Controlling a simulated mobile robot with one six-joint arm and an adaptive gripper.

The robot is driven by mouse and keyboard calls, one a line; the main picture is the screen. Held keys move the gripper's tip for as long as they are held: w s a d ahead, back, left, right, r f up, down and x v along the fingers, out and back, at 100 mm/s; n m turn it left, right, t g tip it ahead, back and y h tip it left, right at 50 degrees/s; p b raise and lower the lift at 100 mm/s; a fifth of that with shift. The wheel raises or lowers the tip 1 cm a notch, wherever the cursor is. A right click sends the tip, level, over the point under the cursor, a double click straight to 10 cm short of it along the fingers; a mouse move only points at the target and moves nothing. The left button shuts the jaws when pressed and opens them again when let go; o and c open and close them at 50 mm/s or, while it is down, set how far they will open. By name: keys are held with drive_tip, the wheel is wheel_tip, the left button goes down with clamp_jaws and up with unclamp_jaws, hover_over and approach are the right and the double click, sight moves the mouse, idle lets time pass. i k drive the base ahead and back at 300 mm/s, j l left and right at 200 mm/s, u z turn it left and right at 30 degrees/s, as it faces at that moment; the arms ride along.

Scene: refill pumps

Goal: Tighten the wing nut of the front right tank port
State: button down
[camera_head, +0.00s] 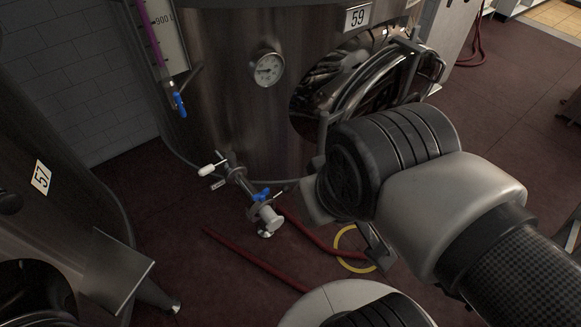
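The steel tank labelled 59 (225,85) stands at the centre back. Its round port (303,98) is on the right side of its front, with a bright metal rim and bars (385,75) around it. My arm's wrist covers the lower right of this port. No wing nut can be made out; that part of the port is hidden or too small to tell. My gripper (312,194) shows only in part at the left of the wrist, in front of the tank's lower wall. Its fingers are mostly hidden, so I cannot tell whether it touches anything.
A valve assembly with blue handle (261,195) juts from the tank's base, left of my gripper. A dial gauge (268,69) sits above it. Red hoses (255,262) and a yellow ring (341,262) are on the floor. Tank 57 (75,215) stands left. Floor at right is mostly open.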

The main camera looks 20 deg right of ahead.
sight(260, 196)
drive_tip(key=i+j+u, duration=0.1)
drive_tip(key=u, duration=0.35)
drive_tip(key=i+u, duration=0.25)
drive_tip(key=u, duration=0.25)
